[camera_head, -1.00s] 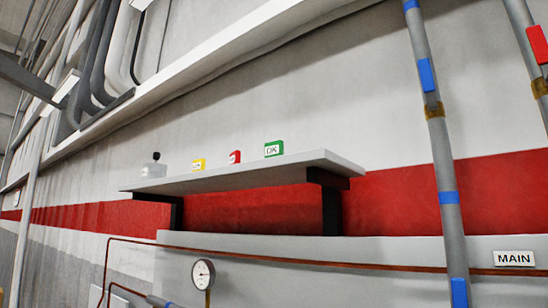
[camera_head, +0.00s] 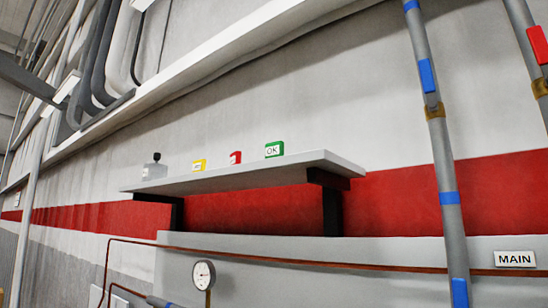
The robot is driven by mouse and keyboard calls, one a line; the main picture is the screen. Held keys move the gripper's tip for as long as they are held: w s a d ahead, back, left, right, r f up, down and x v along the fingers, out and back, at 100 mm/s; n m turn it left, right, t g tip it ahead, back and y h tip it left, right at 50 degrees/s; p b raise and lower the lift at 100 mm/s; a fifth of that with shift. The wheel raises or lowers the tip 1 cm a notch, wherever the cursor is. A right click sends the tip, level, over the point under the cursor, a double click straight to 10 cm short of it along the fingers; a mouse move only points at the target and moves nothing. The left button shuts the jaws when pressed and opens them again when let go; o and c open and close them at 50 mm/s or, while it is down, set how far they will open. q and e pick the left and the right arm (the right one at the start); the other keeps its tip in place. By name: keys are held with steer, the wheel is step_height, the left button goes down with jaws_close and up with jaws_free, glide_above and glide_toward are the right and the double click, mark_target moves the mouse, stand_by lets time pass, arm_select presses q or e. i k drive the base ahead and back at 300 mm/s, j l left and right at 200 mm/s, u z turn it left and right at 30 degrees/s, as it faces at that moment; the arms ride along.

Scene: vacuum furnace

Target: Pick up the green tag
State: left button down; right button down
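The green tag (camera_head: 274,149) is a small block with a white face marked "OK". It stands upright on a grey wall shelf (camera_head: 245,174), the rightmost of the small things in a row there. A red tag (camera_head: 235,157) stands to its left, and a yellow tag (camera_head: 199,165) stands further left. Neither of my grippers shows in the view.
A grey box with a black knob (camera_head: 154,168) stands at the shelf's left end. Dark brackets (camera_head: 331,205) hold the shelf on the red-striped wall. Below are a copper pipe and a round gauge (camera_head: 204,274). Vertical pipes (camera_head: 440,160) with blue bands rise at the right.

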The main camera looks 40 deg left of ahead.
mark_target(276, 149)
steer(key=u, duration=1.55)
steer(key=i+j+z, duration=0.2)
steer(key=k+l, duration=0.1)
